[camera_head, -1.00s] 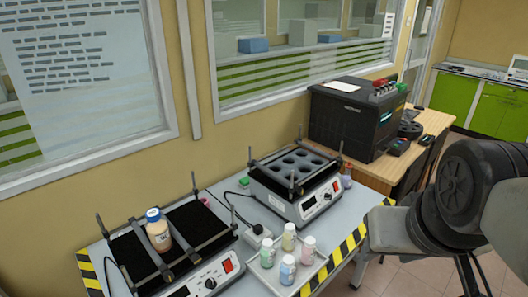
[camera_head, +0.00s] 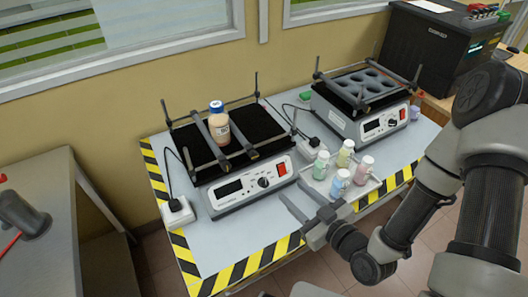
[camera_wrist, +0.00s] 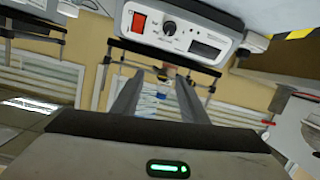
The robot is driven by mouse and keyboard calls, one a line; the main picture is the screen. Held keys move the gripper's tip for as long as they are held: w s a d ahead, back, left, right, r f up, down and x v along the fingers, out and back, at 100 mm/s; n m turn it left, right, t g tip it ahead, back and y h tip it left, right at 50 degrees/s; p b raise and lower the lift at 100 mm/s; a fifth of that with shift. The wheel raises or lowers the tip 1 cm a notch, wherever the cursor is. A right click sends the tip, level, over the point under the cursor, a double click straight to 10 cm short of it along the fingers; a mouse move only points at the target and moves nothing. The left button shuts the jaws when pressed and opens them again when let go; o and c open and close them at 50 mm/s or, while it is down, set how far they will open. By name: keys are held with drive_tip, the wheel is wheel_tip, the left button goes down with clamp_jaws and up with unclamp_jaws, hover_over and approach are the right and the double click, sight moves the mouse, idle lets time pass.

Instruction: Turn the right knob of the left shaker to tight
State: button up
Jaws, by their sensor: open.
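The left shaker (camera_head: 240,192) has a black top and a white front panel with a display, a round dark dial (camera_head: 263,182) and a red switch (camera_head: 282,170). Dark clamp bars cross its top; the right bar has a dark front end (camera_head: 252,154). An orange bottle (camera_head: 218,126) with a blue cap stands between the bars. My gripper (camera_head: 297,202) is open and empty in front of the panel, apart from it. The wrist view shows the panel upside down, with the dial (camera_wrist: 169,29) beyond the open fingers (camera_wrist: 158,82).
A second shaker (camera_head: 362,105) stands back right. A tray (camera_head: 325,192) with several capped bottles lies close right of my gripper. Upright rods rise at the shaker corners. The striped table edge (camera_head: 238,272) is in front; a power block with cable (camera_head: 177,210) lies left.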

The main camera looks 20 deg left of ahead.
drive_tip(key=s+a+m+t+y, duration=0.1)
drive_tip(key=s+m, duration=0.1)
drive_tip(key=s, duration=0.1)
drive_tip(key=t+b, duration=0.1)
drive_tip(key=b, duration=0.8)
approach(255, 156)
drive_tip(key=f, duration=0.1)
drive_tip(key=shift+y, duration=0.3)
drive_tip(key=b+x, duration=0.8)
drive_tip(key=b, duration=0.1)
drive_tip(key=shift+w+a+r, duration=0.25)
drive_tip(key=shift+w, duration=0.1)
drive_tip(key=shift+c, duration=0.2)
clamp_jaws()
